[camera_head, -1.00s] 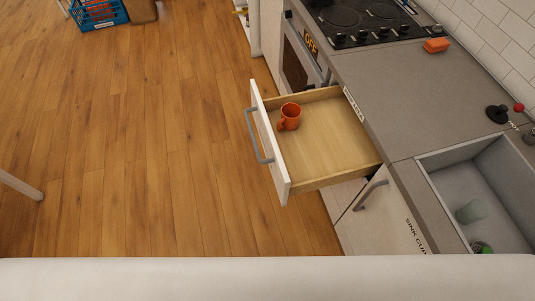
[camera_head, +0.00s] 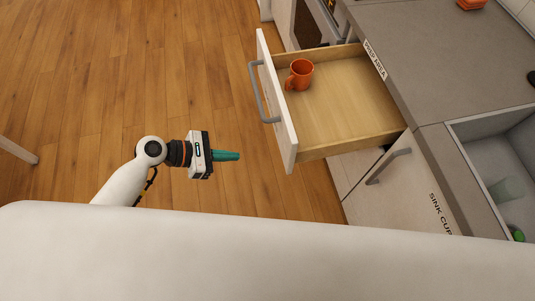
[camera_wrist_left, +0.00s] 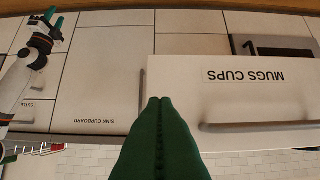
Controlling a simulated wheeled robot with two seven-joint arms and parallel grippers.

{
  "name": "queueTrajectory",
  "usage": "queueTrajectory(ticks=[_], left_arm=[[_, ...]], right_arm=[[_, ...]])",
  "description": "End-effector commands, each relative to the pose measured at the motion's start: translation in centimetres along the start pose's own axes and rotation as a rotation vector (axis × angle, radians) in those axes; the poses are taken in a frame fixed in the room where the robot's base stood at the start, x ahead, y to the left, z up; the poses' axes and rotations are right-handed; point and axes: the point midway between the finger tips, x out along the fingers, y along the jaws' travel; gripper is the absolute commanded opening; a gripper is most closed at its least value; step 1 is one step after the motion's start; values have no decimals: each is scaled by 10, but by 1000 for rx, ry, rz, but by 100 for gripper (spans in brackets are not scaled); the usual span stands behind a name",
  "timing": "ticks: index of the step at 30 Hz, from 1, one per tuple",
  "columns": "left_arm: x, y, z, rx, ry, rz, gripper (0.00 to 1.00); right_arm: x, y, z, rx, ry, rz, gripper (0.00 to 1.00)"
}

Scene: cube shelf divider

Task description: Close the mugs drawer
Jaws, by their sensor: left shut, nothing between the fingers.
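The mugs drawer (camera_head: 290,130) stands open under the counter, with a white front and a grey bar handle (camera_head: 262,95). An orange mug (camera_head: 302,73) stands inside it near the front. In the left wrist view the drawer front (camera_wrist_left: 230,85) carries an upside-down "MUGS CUPS" label, with the handle (camera_wrist_left: 258,126) below the label in the picture. My left gripper (camera_head: 239,156) is shut and empty, over the floor left of the drawer and apart from it. Its green fingers (camera_wrist_left: 160,102) point toward the drawer front's edge. My right gripper (camera_wrist_left: 45,20) shows small in the wrist view, its fingers seemingly apart.
The sink cupboard (camera_head: 400,195) is beside the drawer, with its own handle. The grey counter (camera_head: 440,50) and the sink (camera_head: 485,125) lie above. A stove front (camera_head: 310,25) stands beyond the drawer.

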Motion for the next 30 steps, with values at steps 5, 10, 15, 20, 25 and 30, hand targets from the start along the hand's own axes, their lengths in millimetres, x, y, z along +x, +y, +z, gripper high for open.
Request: queueTrajectory(ticks=[5, 10, 15, 20, 25, 30], left_arm=[[20, 0, -3, -7, 7, 3, 0], [56, 0, -3, -5, 6, 1, 0], [93, 0, -2, -5, 5, 1, 0], [115, 0, -14, -2, 3, 0, 0], [129, 0, -20, -2, 2, -1, 0], [133, 0, -21, -2, 1, -1, 0]], right_arm=[[-2, 0, -1, 0, 1, 1, 36], [-3, 1, -1, 1, 2, 2, 36], [-3, 2, -1, 1, 2, 2, 36], [-8, 2, -1, 1, 2, 3, 36], [-10, 2, -1, 1, 3, 3, 36], [-10, 2, -1, 1, 3, 3, 36]])
